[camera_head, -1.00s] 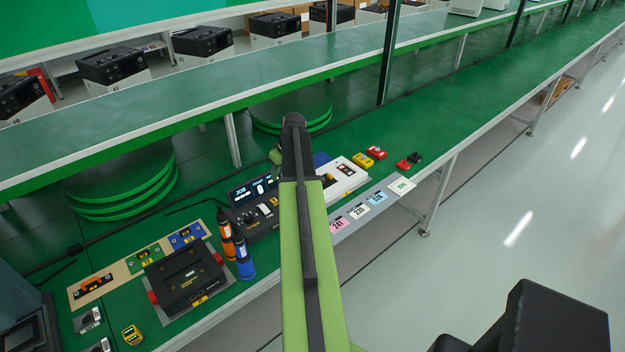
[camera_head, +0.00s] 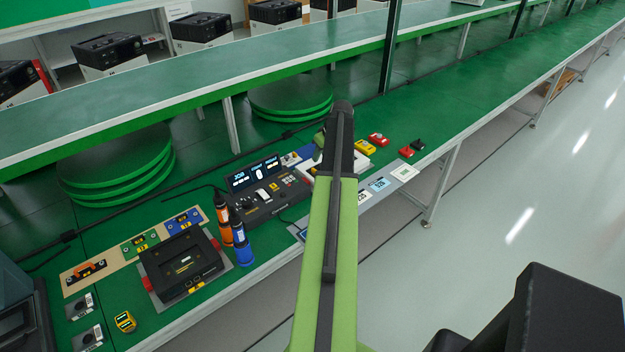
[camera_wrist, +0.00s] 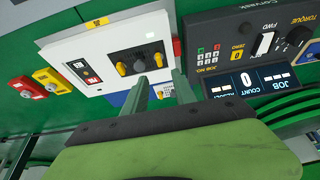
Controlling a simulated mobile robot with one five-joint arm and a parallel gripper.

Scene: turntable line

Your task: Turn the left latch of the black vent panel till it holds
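The black vent panel (camera_wrist: 138,63) sits on the face of a white unit (camera_wrist: 70,45) in the wrist view. Writing appears upside down in this view. My gripper (camera_wrist: 162,80) is open, its two green fingers apart and empty. The fingertips appear close to the panel's near edge, around the picture-right latch; I cannot tell whether they touch. In the head view, my arm hides the panel and most of the white unit (camera_head: 366,161).
A black controller (camera_wrist: 232,62) with lit displays stands close beside the white unit. Yellow (camera_head: 365,147) and red (camera_head: 378,139) boxes lie beyond it. Orange (camera_head: 222,218) and blue (camera_head: 242,245) drivers stand near a black case (camera_head: 182,262).

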